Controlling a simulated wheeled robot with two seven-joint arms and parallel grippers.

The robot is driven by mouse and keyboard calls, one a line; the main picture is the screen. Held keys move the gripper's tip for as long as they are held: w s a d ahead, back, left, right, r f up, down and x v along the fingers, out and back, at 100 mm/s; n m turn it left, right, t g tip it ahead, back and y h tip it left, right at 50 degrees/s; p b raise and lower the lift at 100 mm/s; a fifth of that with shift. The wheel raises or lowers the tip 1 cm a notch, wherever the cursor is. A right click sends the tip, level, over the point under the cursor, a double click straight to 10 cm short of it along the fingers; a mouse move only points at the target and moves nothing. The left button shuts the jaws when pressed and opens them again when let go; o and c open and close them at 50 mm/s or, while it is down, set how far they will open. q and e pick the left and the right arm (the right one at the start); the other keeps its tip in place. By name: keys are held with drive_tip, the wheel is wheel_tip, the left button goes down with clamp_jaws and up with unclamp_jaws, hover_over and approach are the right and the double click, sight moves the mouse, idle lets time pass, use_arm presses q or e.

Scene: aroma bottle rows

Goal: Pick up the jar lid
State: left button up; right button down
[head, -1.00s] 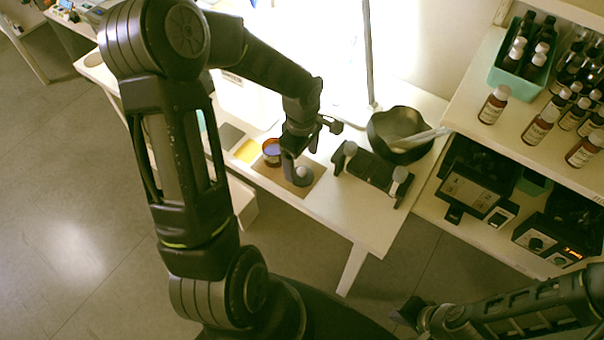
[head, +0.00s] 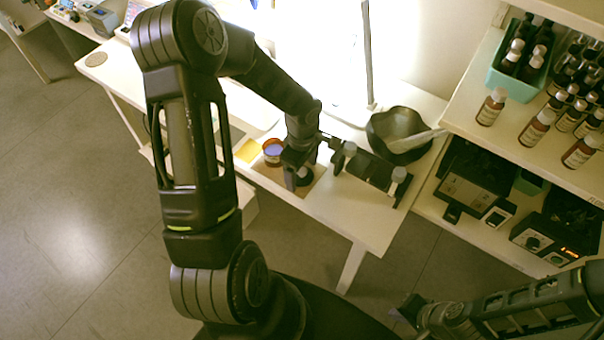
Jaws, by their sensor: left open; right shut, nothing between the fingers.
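An amber jar (head: 272,148) with bluish contents stands open on a brown mat (head: 268,178) on the white table. The jar lid (head: 305,178) is a dark round piece on the mat, right of the jar, mostly hidden by my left gripper. My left gripper (head: 297,181) points down over the lid with its fingers open. I cannot tell whether the fingers touch the lid. My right gripper (head: 408,312) is shut and empty, low in the picture, away from the table.
A dark stand with two pale knobs (head: 368,168) is close right of my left gripper. Behind it is a dark mortar (head: 390,124) with a pestle (head: 420,140). A yellow pad (head: 248,150) lies left of the jar. Brown bottles (head: 491,107) fill the right shelf.

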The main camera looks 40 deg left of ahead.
sight(302, 170)
use_arm(q)
drive_tip(key=c, duration=1.4)
wheel_tip(302, 170, up, 10)
drive_tip(key=shift+b, duration=0.55)
drive_tip(key=a+r+n, duration=0.1)
drive_tip(key=a+n, duration=0.1)
drive_tip(key=a, duration=0.1)
drive_tip(key=a+r+n+p, duration=0.1)
drive_tip(key=a+n, duration=0.1)
drive_tip(key=a, duration=0.1)
drive_tip(key=a+r+n+p, duration=0.1)
drive_tip(key=a+n, duration=0.1)
drive_tip(key=a, duration=0.1)
drive_tip(key=shift+w+a+r, duration=0.1)
drive_tip(key=shift+w+a, duration=0.1)
drive_tip(key=shift+a, duration=0.05)
